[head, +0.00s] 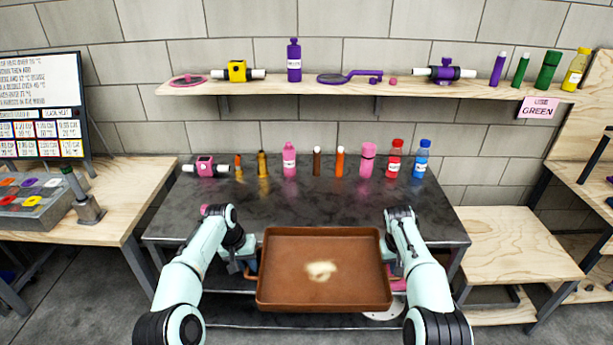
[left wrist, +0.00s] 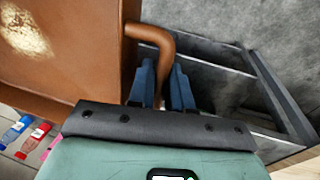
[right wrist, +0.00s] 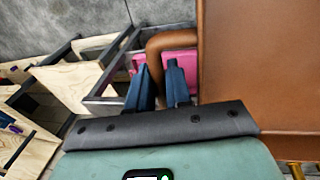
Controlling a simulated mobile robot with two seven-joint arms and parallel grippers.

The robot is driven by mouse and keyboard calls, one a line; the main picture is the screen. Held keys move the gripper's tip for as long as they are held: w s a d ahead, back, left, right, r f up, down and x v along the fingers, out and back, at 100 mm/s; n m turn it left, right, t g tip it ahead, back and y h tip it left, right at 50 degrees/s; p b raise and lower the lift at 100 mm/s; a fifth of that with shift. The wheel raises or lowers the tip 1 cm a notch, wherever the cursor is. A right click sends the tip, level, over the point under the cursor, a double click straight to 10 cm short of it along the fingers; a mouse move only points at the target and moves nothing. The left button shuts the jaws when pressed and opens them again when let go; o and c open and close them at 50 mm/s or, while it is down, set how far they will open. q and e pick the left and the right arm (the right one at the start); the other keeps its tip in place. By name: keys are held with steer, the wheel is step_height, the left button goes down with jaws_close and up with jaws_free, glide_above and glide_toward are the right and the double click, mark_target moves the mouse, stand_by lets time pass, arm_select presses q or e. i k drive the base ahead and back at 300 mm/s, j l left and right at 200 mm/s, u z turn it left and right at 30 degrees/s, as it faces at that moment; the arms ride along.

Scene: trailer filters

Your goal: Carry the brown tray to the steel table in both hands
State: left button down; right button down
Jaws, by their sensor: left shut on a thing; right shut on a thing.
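The brown tray (head: 285,290) is held between my two arms in front of the steel table (head: 330,210). It looks about level, with a pale shiny patch in its middle. My left gripper (head: 248,265) is shut on the tray's left handle, a brown loop that shows in the left wrist view (left wrist: 160,50). My right gripper (head: 392,266) is shut on the right handle, seen in the right wrist view (right wrist: 165,45). The tray's far rim overlaps the table's front edge in the head view; I cannot tell its height above the table.
Several bottles and tubes, with a pink bottle (head: 289,160) among them, stand in a row along the table's back. The table's front half is mostly clear. A wall shelf (head: 350,88) hangs above. A wooden bench (head: 95,220) is left and low wooden platforms (head: 510,245) are right.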

mark_target(320, 209)
steer(key=i, duration=1.3)
